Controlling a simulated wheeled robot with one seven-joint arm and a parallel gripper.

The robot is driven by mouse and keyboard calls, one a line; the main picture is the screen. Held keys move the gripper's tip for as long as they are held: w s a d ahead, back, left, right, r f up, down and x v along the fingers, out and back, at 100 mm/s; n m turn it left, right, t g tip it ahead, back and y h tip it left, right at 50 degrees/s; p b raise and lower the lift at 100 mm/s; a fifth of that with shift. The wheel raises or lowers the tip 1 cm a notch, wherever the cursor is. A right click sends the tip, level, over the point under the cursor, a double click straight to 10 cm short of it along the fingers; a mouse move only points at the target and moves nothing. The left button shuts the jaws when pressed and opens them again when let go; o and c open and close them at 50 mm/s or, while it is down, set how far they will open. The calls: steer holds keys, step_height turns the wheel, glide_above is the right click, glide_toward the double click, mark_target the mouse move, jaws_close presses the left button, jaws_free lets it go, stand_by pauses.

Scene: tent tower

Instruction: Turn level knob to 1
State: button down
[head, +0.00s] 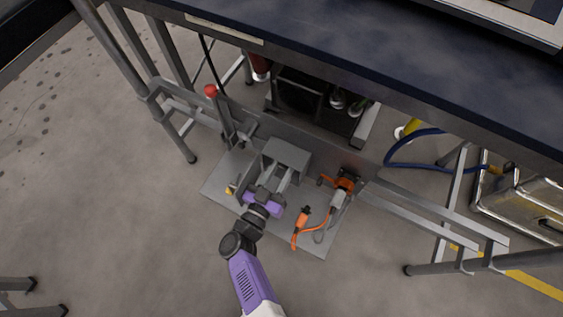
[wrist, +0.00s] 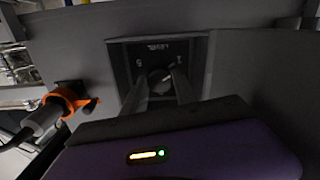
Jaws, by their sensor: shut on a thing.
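The level knob (wrist: 160,76) is a small round knob on a dark square panel (wrist: 122,52) labelled "LEVEL" in the wrist view. In the head view, my gripper (head: 273,188) reaches to the grey box (head: 287,152) under the table, and the knob is hidden there.
An orange clamp-like fitting with a grey plug (wrist: 66,104) is left of the panel in the wrist view. In the head view, an orange connector and cable (head: 302,220) lie right of my gripper. A lever with a red knob (head: 211,91) stands to the left. The dark tabletop (head: 330,60) overhangs above.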

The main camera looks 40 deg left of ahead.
steer(key=shift+f, duration=0.1)
stand_by(0.3)
steer(key=c, duration=1)
jaws_free()
steer(key=shift+o, duration=0.2)
steer(key=shift+s, duration=0.15)
steer(key=p+v, duration=0.2)
steer(key=v, duration=0.5)
steer(key=shift+s, duration=0.3)
steer(key=shift+d, duration=0.1)
